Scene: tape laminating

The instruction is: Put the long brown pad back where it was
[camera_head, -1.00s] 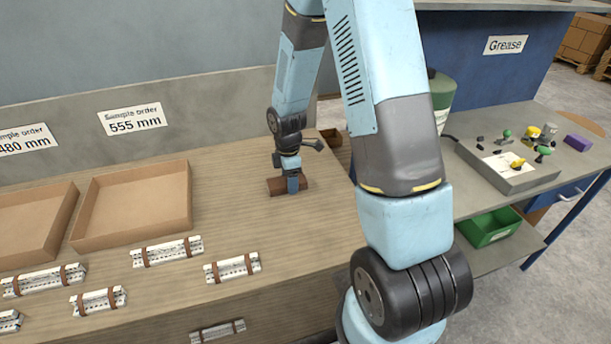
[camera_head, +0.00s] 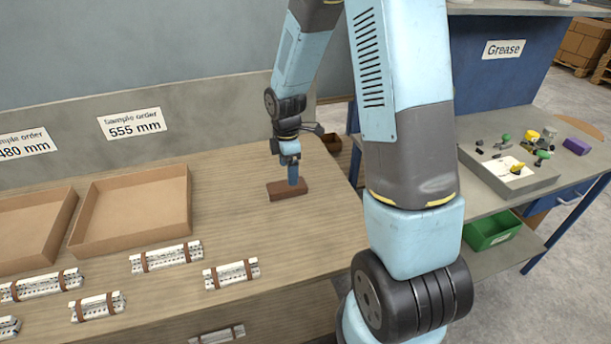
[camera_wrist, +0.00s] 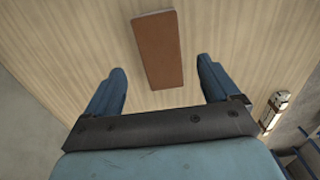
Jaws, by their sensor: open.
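The long brown pad (camera_head: 287,190) lies flat on the wooden bench top, right of the cardboard trays. It also shows in the wrist view (camera_wrist: 159,48), whole and clear of the fingers. My gripper (camera_head: 291,170) is above the pad. In the wrist view my gripper (camera_wrist: 158,80) has its two blue fingers spread wide with nothing between them, and the pad lies beyond and between their tips. In the head view a finger overlaps the pad's upper edge, but the wrist view shows no grip.
Two cardboard trays (camera_head: 137,248) stand at the left. Several white strapped bundles (camera_head: 232,273) lie along the front of the bench. A side table with a grey box (camera_head: 520,183) is at the right. Bench around the pad is bare.

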